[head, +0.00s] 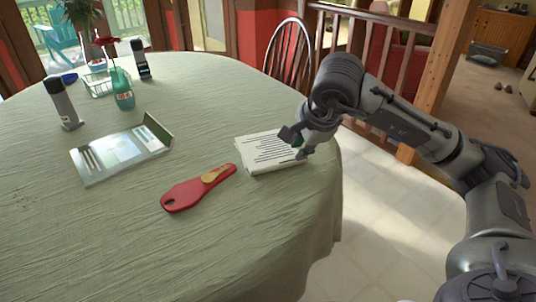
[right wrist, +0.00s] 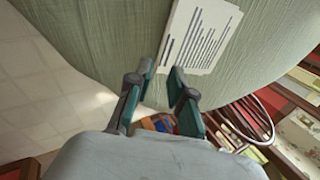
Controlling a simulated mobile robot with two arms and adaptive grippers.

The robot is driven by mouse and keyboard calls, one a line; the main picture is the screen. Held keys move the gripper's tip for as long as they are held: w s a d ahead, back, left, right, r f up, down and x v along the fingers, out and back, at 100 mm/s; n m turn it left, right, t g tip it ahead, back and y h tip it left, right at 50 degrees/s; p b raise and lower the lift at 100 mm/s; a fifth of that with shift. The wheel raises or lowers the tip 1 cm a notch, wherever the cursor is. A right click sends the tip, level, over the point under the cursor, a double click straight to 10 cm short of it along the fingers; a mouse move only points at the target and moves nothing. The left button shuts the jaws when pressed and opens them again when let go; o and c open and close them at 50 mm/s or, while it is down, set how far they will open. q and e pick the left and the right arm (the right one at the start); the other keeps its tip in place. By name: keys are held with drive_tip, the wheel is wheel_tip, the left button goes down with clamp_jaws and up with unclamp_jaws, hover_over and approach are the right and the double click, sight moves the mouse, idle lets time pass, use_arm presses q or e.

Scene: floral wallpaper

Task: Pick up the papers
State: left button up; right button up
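The papers (head: 262,153), a small white stack with printed black lines, lie flat near the right edge of the round table. They also show in the right wrist view (right wrist: 198,38), just beyond the fingertips and cut off by the top edge. My right gripper (head: 295,145) is at the right end of the stack, with its fingers spread apart. In the right wrist view my right gripper (right wrist: 161,72) has an empty gap between its fingers. I cannot tell whether a finger touches the papers. My left gripper is not in view.
The table (head: 120,245) has a green cloth. A red paddle-shaped object (head: 185,193) lies left of the papers. Farther left are a flat silver item (head: 120,150), a dark-topped cylinder (head: 63,105) and a teal vase (head: 122,90). A wooden chair (head: 290,50) stands behind. The front tabletop is clear.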

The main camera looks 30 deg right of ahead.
sight(289, 163)
drive_tip(key=x, duration=0.2)
drive_tip(key=b+x, duration=0.1)
drive_tip(key=x, duration=0.5)
drive_tip(key=shift+w+a, duration=0.1)
drive_tip(key=shift+a, duration=0.25)
drive_tip(key=shift+r, duration=0.1)
clamp_jaws()
